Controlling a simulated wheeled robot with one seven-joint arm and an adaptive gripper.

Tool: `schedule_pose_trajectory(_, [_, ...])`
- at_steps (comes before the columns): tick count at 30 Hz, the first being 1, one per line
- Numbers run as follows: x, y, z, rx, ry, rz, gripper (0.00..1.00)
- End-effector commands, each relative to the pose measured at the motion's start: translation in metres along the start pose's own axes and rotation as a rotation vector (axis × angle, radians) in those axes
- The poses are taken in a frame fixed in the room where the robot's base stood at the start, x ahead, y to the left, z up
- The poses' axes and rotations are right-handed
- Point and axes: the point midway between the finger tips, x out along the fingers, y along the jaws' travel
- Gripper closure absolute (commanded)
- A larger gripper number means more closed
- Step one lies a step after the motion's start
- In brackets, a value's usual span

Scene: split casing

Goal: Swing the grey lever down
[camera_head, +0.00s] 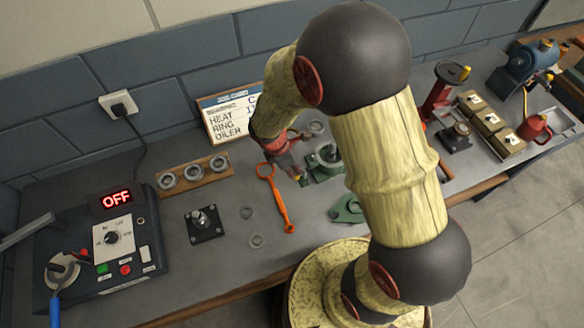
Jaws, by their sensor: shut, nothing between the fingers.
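A grey bar (27,231), which looks like the grey lever, slants up to the right above the control box at the far left. Its left end is cut off by the picture edge. My gripper (301,179) is shut and empty, pointing down over the middle of the bench, far to the right of the bar. It is beside a green casing part (325,163), partly behind my arm. I cannot tell whether it touches that part.
The dark control box (150,262) has a dial and a red OFF display (117,198). An orange spanner (276,198), a rack of rings (193,174), a black post block (204,225) and another green part (347,209) lie on the bench. A sign (229,117) stands behind.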

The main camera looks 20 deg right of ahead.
Motion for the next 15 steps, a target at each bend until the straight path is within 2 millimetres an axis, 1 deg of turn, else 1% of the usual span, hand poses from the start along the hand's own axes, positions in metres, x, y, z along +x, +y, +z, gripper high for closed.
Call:
schedule_pose_trajectory(1, [-0.004,-0.001,0.004,0.001,0.0,-0.002,1.0])
schedule_pose_trajectory(9, [-0.006,-0.001,0.016,0.001,0.001,-0.003,1.0])
schedule_pose_trajectory(15, [-0.004,-0.001,0.025,0.008,0.112,-0.003,1.0])
